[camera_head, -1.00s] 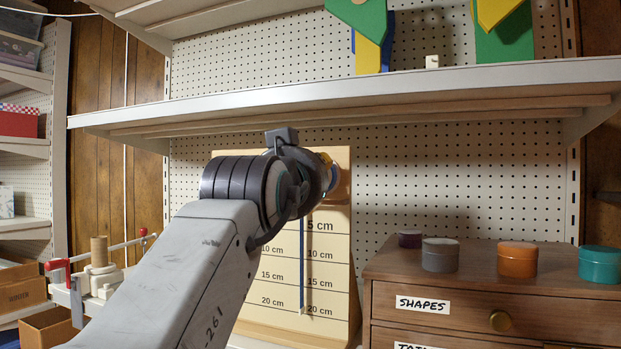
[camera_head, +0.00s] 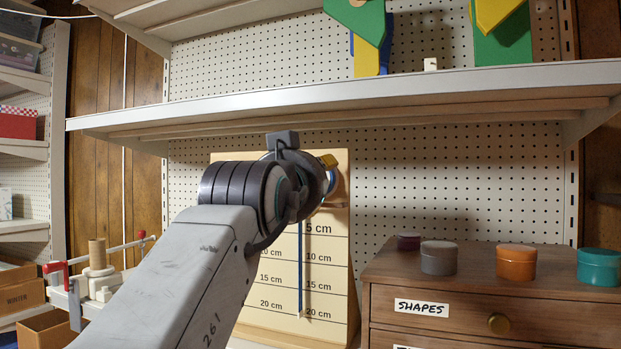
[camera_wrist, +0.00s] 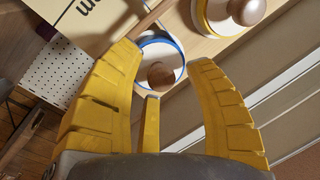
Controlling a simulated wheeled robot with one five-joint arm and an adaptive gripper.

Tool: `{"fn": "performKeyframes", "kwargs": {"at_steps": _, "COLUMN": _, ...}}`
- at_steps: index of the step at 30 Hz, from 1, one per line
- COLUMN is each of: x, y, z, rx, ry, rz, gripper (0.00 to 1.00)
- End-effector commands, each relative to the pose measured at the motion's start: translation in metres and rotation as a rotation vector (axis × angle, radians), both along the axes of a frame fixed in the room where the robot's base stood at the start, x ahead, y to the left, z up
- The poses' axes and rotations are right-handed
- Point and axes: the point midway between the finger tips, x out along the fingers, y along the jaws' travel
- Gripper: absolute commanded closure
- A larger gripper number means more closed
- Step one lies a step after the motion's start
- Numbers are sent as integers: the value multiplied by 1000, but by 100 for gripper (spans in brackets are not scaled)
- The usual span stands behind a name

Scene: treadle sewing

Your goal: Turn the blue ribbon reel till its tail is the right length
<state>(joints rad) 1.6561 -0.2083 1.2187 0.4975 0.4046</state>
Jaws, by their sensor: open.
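The blue ribbon reel (camera_wrist: 158,52) has a white face, a blue rim and a round wooden knob (camera_wrist: 161,76). My gripper (camera_wrist: 164,54) is open, its yellow fingers on either side of the reel and knob in the wrist view. I cannot tell whether they touch it. In the head view my gripper (camera_head: 328,162) is at the upper part of the measuring board (camera_head: 338,270) and mostly hides the reel. The blue ribbon tail (camera_head: 300,265) hangs straight down the board, its lower end near the 20 cm mark.
A second reel with a yellow rim (camera_wrist: 232,12) is close by in the wrist view. A shelf (camera_head: 400,92) runs above my arm. A wooden drawer cabinet (camera_head: 460,302) with several lidded tins stands at the right.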

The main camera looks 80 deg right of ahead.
Motion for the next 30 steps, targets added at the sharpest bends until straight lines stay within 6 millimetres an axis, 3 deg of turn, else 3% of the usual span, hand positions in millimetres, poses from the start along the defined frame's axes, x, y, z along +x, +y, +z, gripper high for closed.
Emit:
{"fn": "performKeyframes", "kwargs": {"at_steps": 5, "x": 1, "y": 14, "z": 0, "rx": -2, "ry": 0, "rz": 0, "gripper": 52}}
{"fn": "performKeyframes", "kwargs": {"at_steps": 21, "x": 8, "y": 98, "z": -6, "rx": -3, "ry": 0, "rz": 0, "gripper": 52}}
{"fn": "performKeyframes", "kwargs": {"at_steps": 30, "x": 10, "y": 118, "z": -7, "rx": -2, "ry": 0, "rz": -1, "gripper": 52}}
